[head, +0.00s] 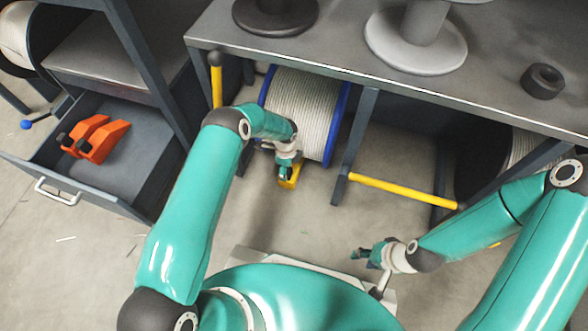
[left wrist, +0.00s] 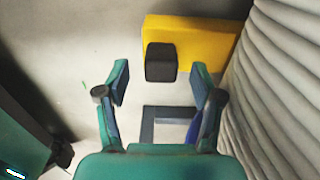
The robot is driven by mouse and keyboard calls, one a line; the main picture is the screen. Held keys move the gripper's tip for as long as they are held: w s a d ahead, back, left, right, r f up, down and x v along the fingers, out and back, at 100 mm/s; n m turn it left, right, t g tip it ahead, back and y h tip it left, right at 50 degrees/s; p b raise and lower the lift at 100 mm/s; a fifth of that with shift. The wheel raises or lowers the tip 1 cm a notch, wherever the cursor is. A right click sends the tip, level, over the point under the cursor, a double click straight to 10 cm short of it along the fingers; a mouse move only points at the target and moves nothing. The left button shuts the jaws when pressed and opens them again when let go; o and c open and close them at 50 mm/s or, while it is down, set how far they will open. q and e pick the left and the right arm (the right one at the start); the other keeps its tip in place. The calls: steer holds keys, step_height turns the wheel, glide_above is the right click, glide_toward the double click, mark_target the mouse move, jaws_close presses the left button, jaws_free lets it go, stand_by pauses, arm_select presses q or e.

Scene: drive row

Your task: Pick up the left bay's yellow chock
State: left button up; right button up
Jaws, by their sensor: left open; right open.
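The yellow chock (head: 292,183) is on the floor of the left bay, against the rope drum (head: 302,112) with blue flanges. In the left wrist view the yellow chock (left wrist: 205,42) carries a dark block-shaped grip (left wrist: 161,62). My left gripper (head: 286,172) is above the chock and hides part of it. In the left wrist view my left gripper (left wrist: 161,85) is open, its fingers apart and empty, with the dark grip just ahead between the finger lines. My right gripper (head: 372,254) is open and empty, low over the floor on the right.
A yellow bar (head: 403,190) crosses the bay on the right; a yellow post (head: 216,80) stands upright beside the left bay. An open drawer (head: 140,178) at left holds orange pieces (head: 97,139). The bench (head: 330,42) overhangs the bays. The floor in front is mostly clear.

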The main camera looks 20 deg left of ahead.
arm_select(q)
step_height(320, 180, down, 3)
steer(key=shift+d+f+b, duration=0.1)
steer(key=shift+b, duration=0.4)
jaws_close()
steer(key=shift+w, duration=0.1)
